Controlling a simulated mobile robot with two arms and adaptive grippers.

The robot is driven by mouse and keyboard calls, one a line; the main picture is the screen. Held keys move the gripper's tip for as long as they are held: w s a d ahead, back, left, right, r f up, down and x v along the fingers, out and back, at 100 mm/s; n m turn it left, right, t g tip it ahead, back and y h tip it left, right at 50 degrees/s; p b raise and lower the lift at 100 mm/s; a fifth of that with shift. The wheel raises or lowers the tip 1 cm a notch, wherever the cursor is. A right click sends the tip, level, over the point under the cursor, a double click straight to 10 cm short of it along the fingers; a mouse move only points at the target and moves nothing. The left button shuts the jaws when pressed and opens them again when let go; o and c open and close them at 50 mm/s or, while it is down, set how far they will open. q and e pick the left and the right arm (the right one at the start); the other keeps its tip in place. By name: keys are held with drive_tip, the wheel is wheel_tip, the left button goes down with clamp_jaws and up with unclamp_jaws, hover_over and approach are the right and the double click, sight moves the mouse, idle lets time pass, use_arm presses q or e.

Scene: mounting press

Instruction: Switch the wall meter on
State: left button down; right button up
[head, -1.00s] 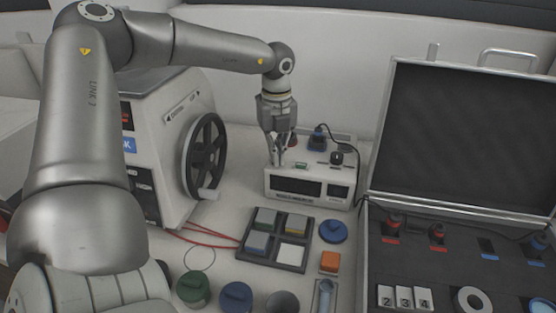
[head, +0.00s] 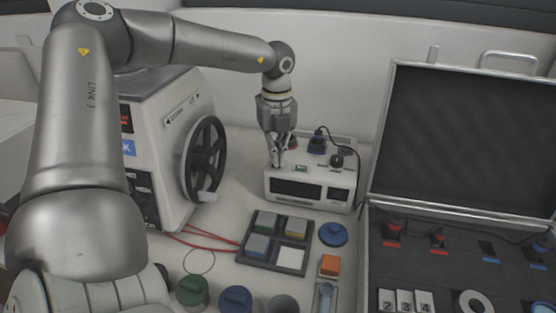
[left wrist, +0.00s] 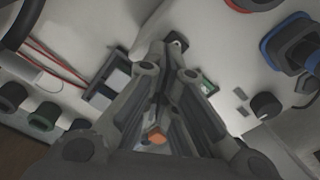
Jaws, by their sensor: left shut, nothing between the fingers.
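The meter (head: 310,201) is a white box near the back wall with two dark front windows. Its top carries a small green piece (head: 301,167) and a black knob (head: 336,158); in the left wrist view the green piece (left wrist: 207,88) and the knob (left wrist: 264,105) lie right of the fingers. My left gripper (head: 279,163) is shut and empty, pointing down at the left end of the meter's top. In the left wrist view its fingertips (left wrist: 175,45) meet beside a small dark square part. I cannot tell whether they touch it. My right gripper is not in view.
A red plug and a blue plug (head: 317,143) with a black cable stand behind the meter. The press with its black handwheel (head: 205,160) is at left. A tray of square blocks (head: 262,262) lies in front; an open case (head: 460,140) is at right.

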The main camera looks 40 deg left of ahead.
use_arm(q)
drive_tip(key=shift+r+p, duration=1.05)
drive_tip(key=shift+r, duration=1.7)
